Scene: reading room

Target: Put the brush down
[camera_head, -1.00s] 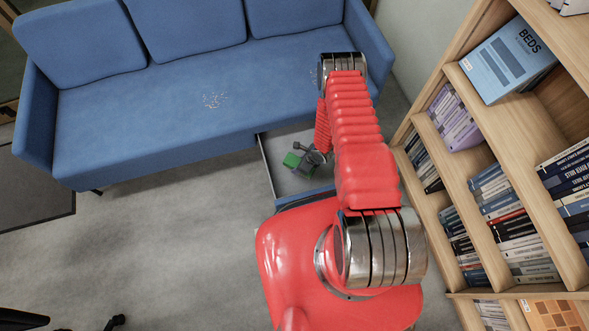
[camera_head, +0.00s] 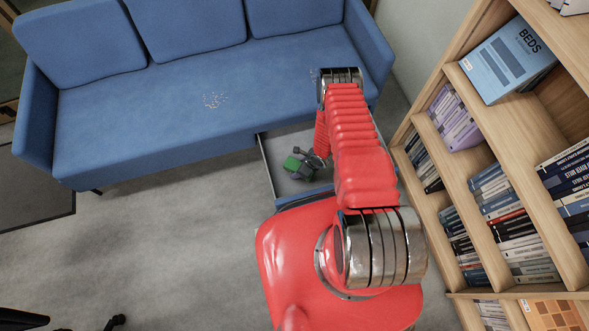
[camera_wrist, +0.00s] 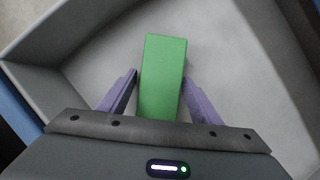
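The brush shows as a green block (camera_wrist: 163,75) in the wrist view, with its near end hidden by my gripper body. The purple fingers of my gripper (camera_wrist: 161,82) lie along its two sides, closed in on it. In the head view the green brush (camera_head: 291,163) and my grey gripper (camera_head: 308,164) are within the outline of the open drawer under the sofa. I cannot tell whether the brush touches the drawer floor.
The open drawer (camera_head: 265,165) has a pale grey interior and looks otherwise empty where visible. The blue sofa (camera_head: 150,100) stands behind it, with pale specks (camera_head: 214,100) on its seat. A wooden bookcase (camera_head: 425,202) stands close on the right.

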